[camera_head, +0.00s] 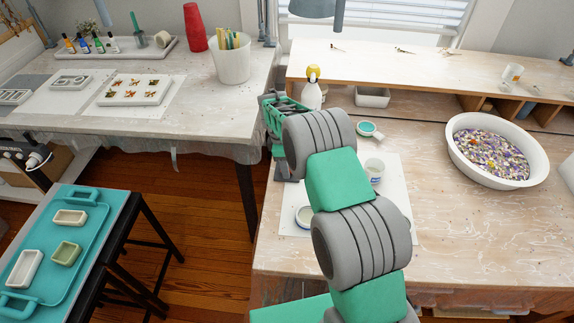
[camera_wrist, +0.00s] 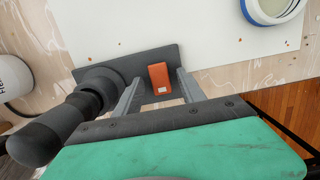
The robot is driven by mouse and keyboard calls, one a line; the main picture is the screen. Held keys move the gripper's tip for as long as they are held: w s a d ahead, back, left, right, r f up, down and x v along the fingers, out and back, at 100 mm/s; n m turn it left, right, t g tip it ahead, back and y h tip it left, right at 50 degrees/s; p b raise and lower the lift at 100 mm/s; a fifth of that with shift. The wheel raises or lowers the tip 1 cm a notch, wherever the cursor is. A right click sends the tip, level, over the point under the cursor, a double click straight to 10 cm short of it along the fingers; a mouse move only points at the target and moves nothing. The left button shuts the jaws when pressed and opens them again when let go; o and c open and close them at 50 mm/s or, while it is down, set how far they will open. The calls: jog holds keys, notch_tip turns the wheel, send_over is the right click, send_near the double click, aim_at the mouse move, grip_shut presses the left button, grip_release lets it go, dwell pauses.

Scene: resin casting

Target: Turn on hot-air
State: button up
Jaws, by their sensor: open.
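The hot-air tool (camera_wrist: 88,95) shows in the wrist view as a dark grey, rounded body with a nozzle-like part at lower left, on a flat dark base. An orange-red switch (camera_wrist: 159,78) with a small white mark sits on that base. My gripper (camera_wrist: 161,84) is open, its two grey fingers pointing toward the base, one on each side of the switch. I cannot tell whether the fingers touch anything or whether the switch is on. In the head view my arm largely hides the tool.
A white sheet (camera_head: 402,218) lies on the workbench, with a white cup (camera_head: 374,169) and a round blue-rimmed dish (camera_wrist: 272,8) on it. A spray bottle (camera_head: 311,94) stands behind my arm. A white basin of colourful bits (camera_head: 541,165) is at right.

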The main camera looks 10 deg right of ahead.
jog(key=shift+r, duration=0.1)
jog(key=r, duration=0.5)
jog(key=a+r, duration=0.1)
jog(key=r, duration=0.1)
jog(key=shift+w+r+b, duration=0.15)
jog(key=shift+r+b, duration=0.15)
jog(key=shift+b, duration=0.05)
jog(key=shift+o, duration=0.3)
